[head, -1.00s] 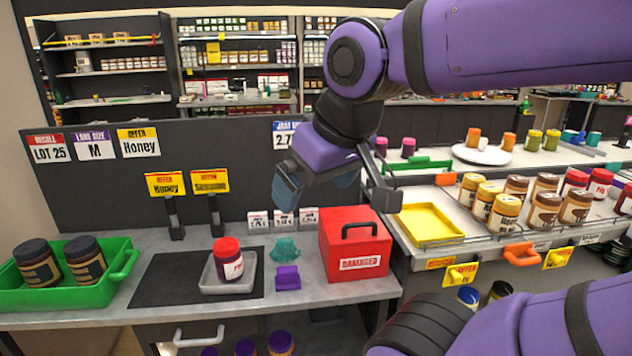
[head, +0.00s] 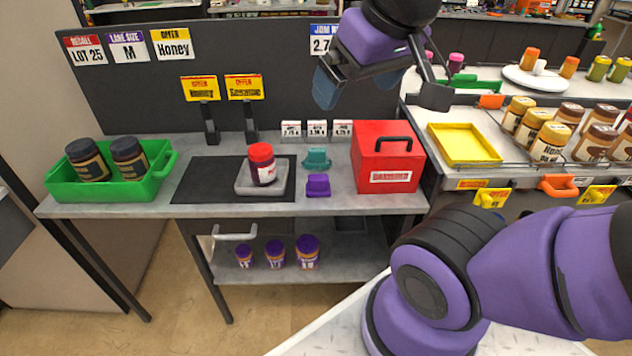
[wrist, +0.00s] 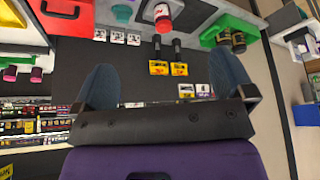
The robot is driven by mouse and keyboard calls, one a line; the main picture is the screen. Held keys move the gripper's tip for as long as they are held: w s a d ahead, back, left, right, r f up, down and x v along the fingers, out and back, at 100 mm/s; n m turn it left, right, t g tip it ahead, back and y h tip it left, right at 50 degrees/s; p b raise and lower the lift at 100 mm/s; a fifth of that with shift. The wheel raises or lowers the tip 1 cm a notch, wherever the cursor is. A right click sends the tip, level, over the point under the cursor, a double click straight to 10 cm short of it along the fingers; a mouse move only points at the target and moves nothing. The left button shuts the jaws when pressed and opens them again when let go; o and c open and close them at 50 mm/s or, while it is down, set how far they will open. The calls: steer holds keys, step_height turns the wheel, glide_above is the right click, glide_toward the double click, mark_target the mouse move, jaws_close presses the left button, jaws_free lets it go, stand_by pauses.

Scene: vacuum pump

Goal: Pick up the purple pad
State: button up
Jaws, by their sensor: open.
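The purple pad (head: 318,185) is a small block with a raised top, resting on the grey counter between the tray with the red-lidded jar and the red box. A similar teal pad (head: 316,159) lies just behind it. My gripper (head: 375,92) is open and empty, raised above the back of the counter, up and to the right of the purple pad and well apart from it. In the wrist view its two blue fingers (wrist: 172,92) are spread wide with nothing between them. I cannot make out the purple pad clearly in the wrist view.
A red box (head: 388,172) stands right of the pad. A grey tray (head: 243,187) with a red-lidded jar (head: 262,165) sits left on a black mat (head: 200,183). A green crate (head: 110,189) holds two dark jars. Small price cards (head: 317,129) stand behind.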

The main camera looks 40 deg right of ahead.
steer(key=shift+w, duration=0.1)
steer(key=shift+c, duration=0.6)
steer(key=m+g, duration=0.5)
steer(key=m, duration=0.2)
glide_above(318, 176)
steer(key=s, duration=0.1)
step_height(318, 176, down, 31)
steer(key=shift+a+f, duration=0.1)
steer(key=shift+f, duration=0.1)
step_height(318, 176, down, 6)
steer(key=shift+r, duration=0.15)
steer(key=shift+w+f, duration=0.25)
steer(key=shift+f, duration=1.15)
steer(key=shift+w+f, duration=0.2)
steer(key=shift+f, duration=1.15)
